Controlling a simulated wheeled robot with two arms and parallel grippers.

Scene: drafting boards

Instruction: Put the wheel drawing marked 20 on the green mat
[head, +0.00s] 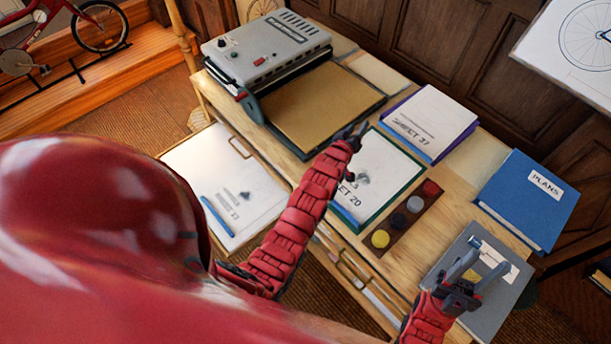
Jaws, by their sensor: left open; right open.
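A white sheet marked "SHEET 20" (385,178) lies on the table with a small, blurred dark drawing on it. A green mat (419,174) shows as a border around the sheet, which appears to lie on it. My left gripper (353,131) is open at the sheet's upper-left edge. Its arm hides the left part of the sheet and mat. I cannot tell whether the fingers touch the paper. My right gripper (468,262) is open and empty, above a grey binder (511,285) at the lower right.
A grey machine (265,50) and a tan board (320,105) are at the back left. Sheet 37 (428,115) lies on purple. A tray of coloured discs (405,220) is right of the green mat. A blue PLANS folder (527,200) lies right; another sheet (225,180) lies left.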

